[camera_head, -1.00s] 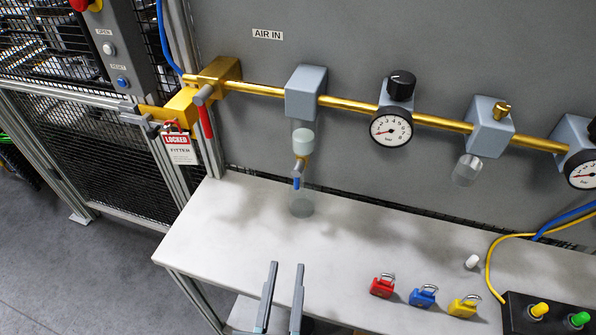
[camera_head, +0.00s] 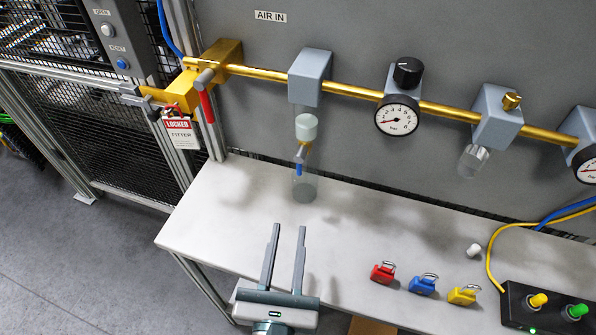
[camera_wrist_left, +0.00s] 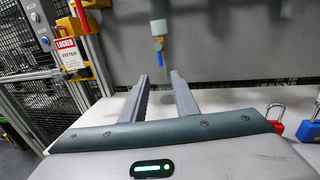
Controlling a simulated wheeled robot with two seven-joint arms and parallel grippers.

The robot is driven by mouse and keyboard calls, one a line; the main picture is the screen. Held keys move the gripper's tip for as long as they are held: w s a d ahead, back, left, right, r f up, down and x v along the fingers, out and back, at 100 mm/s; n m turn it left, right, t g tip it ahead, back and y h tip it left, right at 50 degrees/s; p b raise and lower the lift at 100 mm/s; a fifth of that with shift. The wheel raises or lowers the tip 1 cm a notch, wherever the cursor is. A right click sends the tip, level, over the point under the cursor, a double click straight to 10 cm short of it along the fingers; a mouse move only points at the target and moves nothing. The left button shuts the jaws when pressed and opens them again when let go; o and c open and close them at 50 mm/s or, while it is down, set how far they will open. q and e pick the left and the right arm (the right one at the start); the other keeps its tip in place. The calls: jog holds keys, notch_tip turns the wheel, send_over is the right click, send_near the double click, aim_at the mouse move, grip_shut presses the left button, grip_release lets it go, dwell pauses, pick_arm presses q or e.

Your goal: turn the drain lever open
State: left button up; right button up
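The drain lever (camera_head: 299,169) is a small blue handle hanging down under a small brass valve (camera_head: 303,151), below the pale filter element in the clear bowl (camera_head: 305,185). In the left wrist view the blue lever (camera_wrist_left: 158,58) shows beyond my fingers, roughly in line with the gap between them. My left gripper (camera_head: 288,228) is open and empty over the front part of the white bench, apart from the lever and short of it. Its fingers also show in the left wrist view (camera_wrist_left: 158,78). My right gripper is not in view.
A red-handled valve (camera_head: 206,105) with a LOCKED tag (camera_head: 179,133) is at the left. Red (camera_head: 382,272), blue (camera_head: 422,284) and yellow (camera_head: 462,295) padlocks lie on the bench (camera_head: 230,205). Gauges and a brass pipe (camera_head: 350,91) run along the grey panel. The bench between gripper and bowl is clear.

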aim_at(299, 171)
pick_arm(q)
jog(key=w+p, duration=0.1)
jog(key=w, duration=0.3)
jog(key=w+d+p, duration=0.1)
jog(key=w+p, duration=0.1)
jog(key=w, duration=0.3)
jog(key=w+p, duration=0.1)
jog(key=w, duration=0.3)
jog(key=shift+w+d+r, duration=0.1)
jog(key=shift+w+d, duration=0.2)
jog(key=shift+w, duration=0.1)
jog(key=shift+w+d, duration=0.1)
jog(key=shift+w, duration=0.5)
grip_shut()
